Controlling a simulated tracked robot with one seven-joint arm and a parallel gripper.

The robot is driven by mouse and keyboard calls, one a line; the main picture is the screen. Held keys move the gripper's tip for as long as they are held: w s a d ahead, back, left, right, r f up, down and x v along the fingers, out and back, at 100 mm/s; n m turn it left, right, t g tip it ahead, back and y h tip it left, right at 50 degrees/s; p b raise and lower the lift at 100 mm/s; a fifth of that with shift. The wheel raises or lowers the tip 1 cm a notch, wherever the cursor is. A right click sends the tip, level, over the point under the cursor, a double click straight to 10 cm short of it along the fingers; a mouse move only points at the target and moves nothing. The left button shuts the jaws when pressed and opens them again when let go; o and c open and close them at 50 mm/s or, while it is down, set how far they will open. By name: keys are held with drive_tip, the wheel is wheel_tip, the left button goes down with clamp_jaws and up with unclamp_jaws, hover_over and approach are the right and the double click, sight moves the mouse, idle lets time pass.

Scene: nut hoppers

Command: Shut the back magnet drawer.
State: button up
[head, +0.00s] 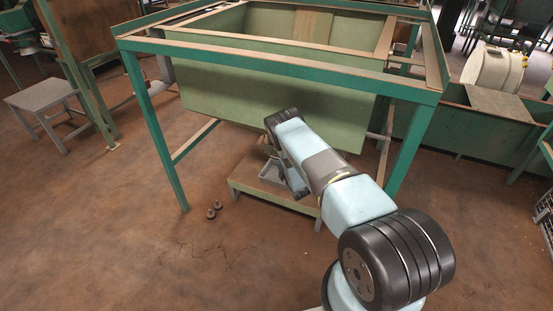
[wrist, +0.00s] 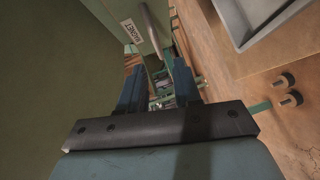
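The drawer front (wrist: 110,14) is a pale green panel at the top of the wrist view. It carries a white label (wrist: 131,31) that seems to read MAGNET and a grey metal bar handle (wrist: 153,28). I cannot tell from its label whether it is the back one. My gripper (wrist: 157,65) is open, its two dark blue fingers apart with nothing between them. The handle stands just beyond the fingertips; I cannot tell whether they touch. In the head view my arm reaches under the green hopper (head: 260,98) and hides the drawer and most of the gripper.
A green frame (head: 150,120) surrounds the hopper, its legs on both sides of my arm. A low table (head: 255,190) with a grey tray (head: 269,176) stands below; the tray also shows in the wrist view (wrist: 245,38). Two small round pieces (head: 214,209) lie on open floor.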

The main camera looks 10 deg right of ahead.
drive_tip(key=x, duration=0.8)
drive_tip(key=shift+w+f, duration=0.1)
drive_tip(key=shift+w, duration=0.1)
clamp_jaws()
idle(0.4)
